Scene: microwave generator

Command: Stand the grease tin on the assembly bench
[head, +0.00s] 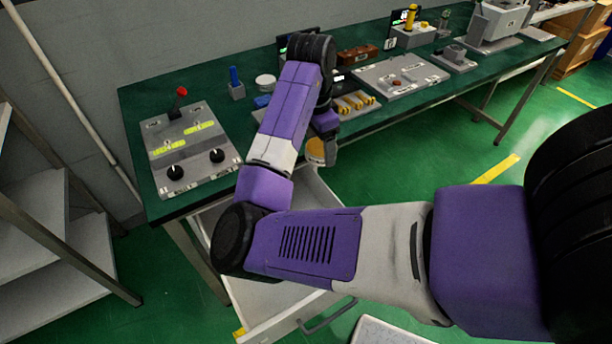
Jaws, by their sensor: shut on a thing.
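The assembly bench (222,112) has a green top and runs from the left front to the back right. My gripper (325,146) is at the bench's front edge, partly hidden by my arm. It is shut on a small round yellow-orange tin (316,151), which looks like the grease tin. The tin appears in front of the bench edge, above the open drawer (318,190). Whether any part of it touches something cannot be told.
A control panel (190,150) with a red lever and black knobs sits on the bench's left end. A blue-topped holder (236,84), a white round piece (265,82), yellow parts (356,103) and a grey plate (400,76) are further back. Bare green top shows between them.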

